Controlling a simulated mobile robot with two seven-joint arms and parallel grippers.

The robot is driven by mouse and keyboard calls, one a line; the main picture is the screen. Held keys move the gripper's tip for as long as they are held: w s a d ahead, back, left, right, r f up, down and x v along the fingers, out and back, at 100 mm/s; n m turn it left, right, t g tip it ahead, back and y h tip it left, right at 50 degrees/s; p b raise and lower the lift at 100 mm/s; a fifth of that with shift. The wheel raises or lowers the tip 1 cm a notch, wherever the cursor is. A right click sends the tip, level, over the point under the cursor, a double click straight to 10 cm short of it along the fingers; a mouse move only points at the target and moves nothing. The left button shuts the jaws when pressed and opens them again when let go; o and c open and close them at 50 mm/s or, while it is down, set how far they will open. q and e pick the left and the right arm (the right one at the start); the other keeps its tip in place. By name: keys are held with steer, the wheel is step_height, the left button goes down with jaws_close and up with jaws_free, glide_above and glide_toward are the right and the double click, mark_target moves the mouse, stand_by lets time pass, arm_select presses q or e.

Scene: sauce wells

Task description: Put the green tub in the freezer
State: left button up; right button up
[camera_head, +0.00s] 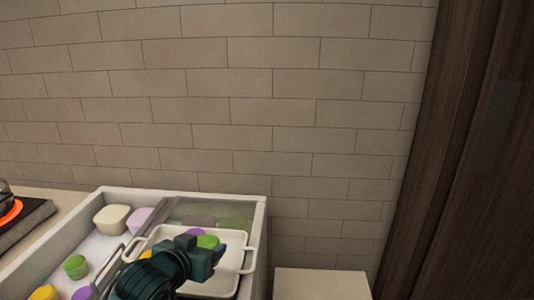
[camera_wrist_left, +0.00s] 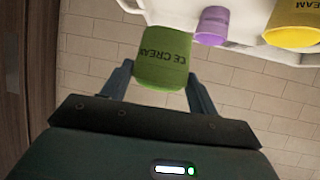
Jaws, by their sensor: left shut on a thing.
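The green tub (camera_wrist_left: 163,58), printed with ICE CREAM, is between the two fingers of my left gripper (camera_wrist_left: 160,82) in the left wrist view. The gripper is shut on it. The freezer (camera_head: 262,222) is an open-topped white chest at lower left. A second green tub (camera_head: 76,267) is inside the freezer. My right gripper is not in view.
A purple tub (camera_wrist_left: 211,26) and a yellow tub (camera_wrist_left: 292,24) are at the tray. White (camera_head: 112,219) and pale purple tubs (camera_head: 139,220) stand in the freezer. A glass lid (camera_head: 205,212) covers its back right part. A glowing hob (camera_head: 12,212) is at left.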

arm_select(q)
steer(key=s+a+n+y+p, duration=0.1)
steer(key=s+a+n+y, duration=0.1)
steer(key=s, duration=1.1)
steer(key=shift+s+a+r+y+p, duration=0.3)
steer(key=shift+s+a+p, duration=0.1)
steer(key=shift+a, duration=0.15)
steer(key=shift+d, duration=0.1)
